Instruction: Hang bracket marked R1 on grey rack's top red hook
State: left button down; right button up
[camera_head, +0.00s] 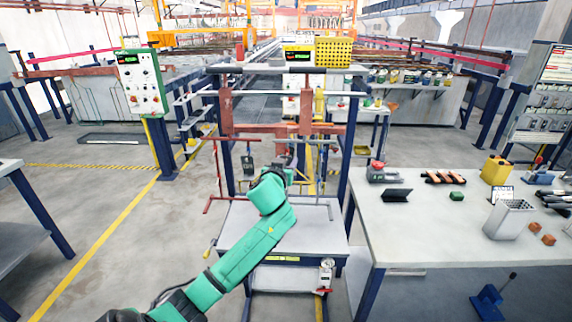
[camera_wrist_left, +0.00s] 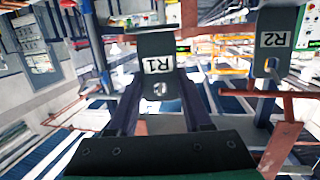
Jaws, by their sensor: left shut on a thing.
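In the left wrist view my left gripper (camera_wrist_left: 155,108) is shut on a grey bracket marked R1 (camera_wrist_left: 158,45), whose label shows upside down. The bracket lies between the two dark fingers, with a slotted hole near the gripper. In the head view my green left arm reaches to the work frame, with the left gripper (camera_head: 283,165) in front of it; the held bracket is hard to make out there. A second bracket marked R2 (camera_wrist_left: 275,42) is to the right in the wrist view, apart from R1. I cannot clearly make out the grey rack's top red hook. My right gripper is not in view.
A blue-legged frame with a red-brown crossbar (camera_head: 250,129) stands ahead. A thin red rack (camera_head: 219,170) hangs at its left. A grey work table (camera_head: 238,228) lies below my arm. A bench (camera_head: 400,235) with tools stands at the right. Open floor lies left.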

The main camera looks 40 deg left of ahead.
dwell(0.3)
pick_arm(q)
jog(key=shift+w+a+f+b, duration=0.3)
jog(key=shift+w+b, duration=0.05)
jog(key=shift+w, duration=0.1)
jog(key=shift+f, duration=0.1)
jog(key=shift+w+a+f, duration=0.1)
jog(key=shift+w+f, duration=0.05)
dwell(0.3)
